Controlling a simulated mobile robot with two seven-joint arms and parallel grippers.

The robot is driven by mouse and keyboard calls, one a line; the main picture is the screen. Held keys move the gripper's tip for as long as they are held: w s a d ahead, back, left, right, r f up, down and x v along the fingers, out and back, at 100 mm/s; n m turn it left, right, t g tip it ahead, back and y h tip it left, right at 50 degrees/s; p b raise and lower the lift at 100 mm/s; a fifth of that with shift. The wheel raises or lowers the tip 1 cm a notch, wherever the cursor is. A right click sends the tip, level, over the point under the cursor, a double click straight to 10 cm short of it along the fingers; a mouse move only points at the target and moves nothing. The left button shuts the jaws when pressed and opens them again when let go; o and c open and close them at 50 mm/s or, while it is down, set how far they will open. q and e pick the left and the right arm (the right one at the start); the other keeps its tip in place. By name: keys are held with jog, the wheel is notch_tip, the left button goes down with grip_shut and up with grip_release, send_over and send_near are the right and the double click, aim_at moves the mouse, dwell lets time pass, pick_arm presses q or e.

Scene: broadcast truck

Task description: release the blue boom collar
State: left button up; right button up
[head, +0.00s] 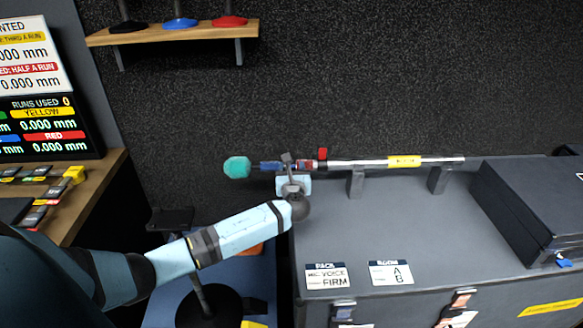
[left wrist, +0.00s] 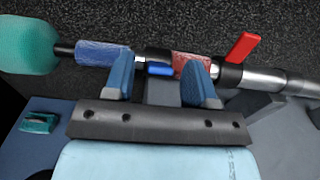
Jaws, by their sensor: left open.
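The boom pole (head: 375,162) lies level across supports on a grey case, with a teal foam windscreen (head: 237,167) at its left end. The blue boom collar (head: 270,165) is a blue sleeve near that end; it also shows in the left wrist view (left wrist: 100,54). A small blue lever-like piece (left wrist: 160,70) lies along the pole to its right. A red collar (left wrist: 190,65) and a raised red lever (left wrist: 241,47) are further right. My left gripper (left wrist: 163,68) is open at the pole, its fingers on either side of the small blue piece. Contact cannot be told. My right gripper is not in view.
The grey case top (head: 335,225) is mostly clear, with label cards (head: 391,273) at its front. A dark box (head: 535,205) stands on the right. A wall shelf (head: 175,33) is above left. A desk (head: 95,190) with a screen is on the left.

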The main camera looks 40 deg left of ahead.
pick_arm(q)
jog(key=shift+w+a, duration=0.45)
jog(key=shift+w, duration=0.05)
jog(key=c, duration=0.9)
jog(key=f+t+y+b, duration=0.1)
jog(key=b, duration=0.2)
jog(key=shift+s+d+f, duration=0.1)
jog(key=shift+s+d, duration=0.05)
jog(key=shift+t, duration=0.3)
jog(key=o, duration=0.9)
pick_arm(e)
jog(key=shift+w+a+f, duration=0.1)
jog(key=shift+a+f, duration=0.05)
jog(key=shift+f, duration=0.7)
